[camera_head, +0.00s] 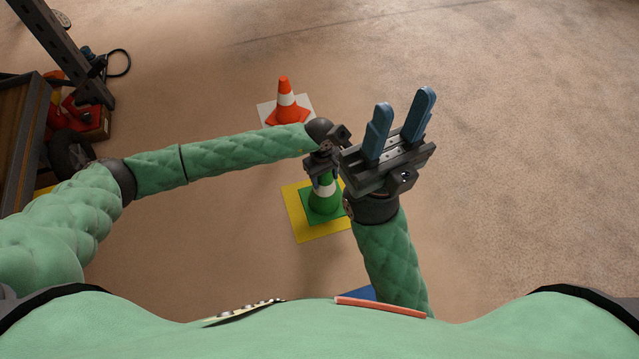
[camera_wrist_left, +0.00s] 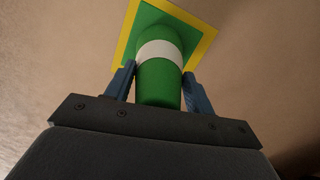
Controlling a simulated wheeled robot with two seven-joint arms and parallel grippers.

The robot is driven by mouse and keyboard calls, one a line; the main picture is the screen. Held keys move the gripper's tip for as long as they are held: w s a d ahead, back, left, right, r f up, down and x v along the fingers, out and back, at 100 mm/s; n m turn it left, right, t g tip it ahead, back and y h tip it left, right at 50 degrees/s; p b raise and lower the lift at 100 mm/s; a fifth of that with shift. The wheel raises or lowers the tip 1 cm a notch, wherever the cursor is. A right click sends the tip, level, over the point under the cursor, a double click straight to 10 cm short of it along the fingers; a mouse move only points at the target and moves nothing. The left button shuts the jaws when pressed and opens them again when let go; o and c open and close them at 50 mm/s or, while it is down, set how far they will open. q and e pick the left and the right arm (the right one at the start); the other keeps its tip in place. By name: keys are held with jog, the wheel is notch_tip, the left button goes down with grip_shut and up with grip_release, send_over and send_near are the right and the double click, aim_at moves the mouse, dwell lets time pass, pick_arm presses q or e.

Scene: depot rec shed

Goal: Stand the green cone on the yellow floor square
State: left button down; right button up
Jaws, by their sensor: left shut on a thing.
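The green cone (camera_head: 325,203) with a white band is upright over the yellow floor square (camera_head: 300,228). Its green base lies within the square's outline, with yellow showing around it; I cannot tell whether the base touches the floor. My left gripper (camera_head: 323,178) is shut on the cone's upper part. The left wrist view shows its blue fingers on both sides of the cone (camera_wrist_left: 160,85), with the yellow square (camera_wrist_left: 209,40) beyond. My right gripper (camera_head: 400,122) is open and empty, with its two blue fingers apart, just right of the left gripper. It hides part of the square's right side.
An orange cone (camera_head: 285,103) stands on a white square (camera_head: 265,112) behind my left forearm. A blue patch (camera_head: 358,293) shows on the floor near my body. A wooden cart or shelf (camera_head: 22,140) and red items (camera_head: 85,115) are at the far left. The floor at right is clear.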

pick_arm(q)
jog(key=shift+w+a+f+b, duration=0.2)
jog(key=shift+a+f+b, duration=0.1)
jog(key=shift+f, duration=0.6)
jog(key=shift+w+a+f+b, duration=0.25)
jog(key=shift+f+b, duration=0.05)
jog(key=shift+f, duration=0.55)
jog(key=shift+w+a+f+b, duration=0.2)
jog(key=shift+a+f+b, duration=0.1)
jog(key=shift+f, duration=0.6)
jog(key=c, duration=0.5)
grip_release()
jog(key=r+p, duration=0.1)
jog(key=r, duration=0.6)
jog(key=w+r+p, duration=0.1)
jog(key=r, duration=0.2)
jog(key=shift+a+r+p, duration=0.2)
jog(key=shift+a+p, duration=0.15)
jog(key=shift+a, duration=0.05)
jog(key=shift+w+r, duration=0.1)
jog(key=shift+r, duration=0.7)
